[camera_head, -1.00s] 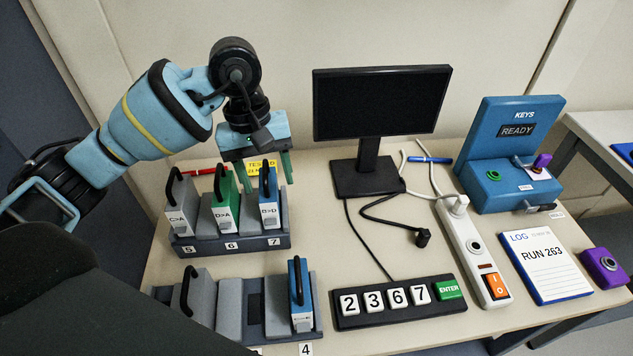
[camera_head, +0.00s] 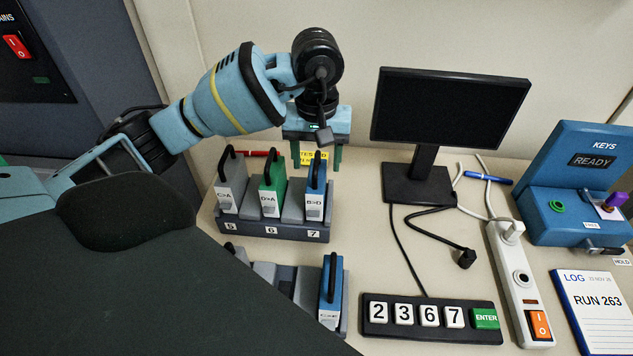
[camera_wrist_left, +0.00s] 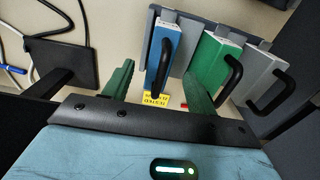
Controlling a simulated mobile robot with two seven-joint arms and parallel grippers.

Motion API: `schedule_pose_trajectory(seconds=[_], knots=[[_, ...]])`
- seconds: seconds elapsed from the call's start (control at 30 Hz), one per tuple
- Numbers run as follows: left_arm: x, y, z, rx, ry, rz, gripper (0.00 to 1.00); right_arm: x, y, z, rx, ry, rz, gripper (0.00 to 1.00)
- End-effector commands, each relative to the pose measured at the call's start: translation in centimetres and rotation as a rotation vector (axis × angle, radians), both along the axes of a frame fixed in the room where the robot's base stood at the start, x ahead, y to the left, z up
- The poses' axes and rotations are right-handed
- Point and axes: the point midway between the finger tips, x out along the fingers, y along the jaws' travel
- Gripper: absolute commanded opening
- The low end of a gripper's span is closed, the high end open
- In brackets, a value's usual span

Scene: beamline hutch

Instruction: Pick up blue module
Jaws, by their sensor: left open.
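A blue module (camera_head: 316,192) labelled B>D stands upright in slot 7 of the back rack (camera_head: 270,229), with a black handle on top. In the left wrist view the blue module (camera_wrist_left: 166,48) and its handle lie between the two green fingers. My left gripper (camera_head: 316,156) is open and empty, pointing down at the back of this module. Contact cannot be told. A second blue module (camera_head: 331,290) stands in the front rack, partly cut off from view by a dark shape. My right gripper is not in view.
A green module (camera_head: 271,192) and a grey module (camera_head: 230,188) stand left of the blue one. A monitor (camera_head: 450,105), a number strip (camera_head: 431,320), a power strip (camera_head: 520,280) and a blue key box (camera_head: 585,190) are to the right. A red pen (camera_head: 255,153) lies behind the rack.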

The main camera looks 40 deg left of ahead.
Motion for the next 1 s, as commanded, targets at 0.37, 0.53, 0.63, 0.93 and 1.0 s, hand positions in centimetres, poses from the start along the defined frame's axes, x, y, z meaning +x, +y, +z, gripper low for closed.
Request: schedule_pose_trajectory(seconds=[0.37,0.53,0.63,0.93,1.0], knots=[[0.2,0.2,-3.5,0.000,-0.001,0.000,0.57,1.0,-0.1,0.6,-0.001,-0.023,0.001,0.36],[0.2,0.2,-3.5,0.000,-0.001,0.000,0.57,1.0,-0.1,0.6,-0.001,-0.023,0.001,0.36],[0.2,0.2,-3.5,0.000,-0.001,0.000,0.46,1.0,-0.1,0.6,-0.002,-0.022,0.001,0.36],[0.2,0.2,-3.5,0.001,-0.001,0.000,0.06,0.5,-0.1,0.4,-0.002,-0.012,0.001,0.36],[0.2,0.2,-3.4,-0.001,-0.003,0.000,0.04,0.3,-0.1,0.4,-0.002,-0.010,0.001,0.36]])
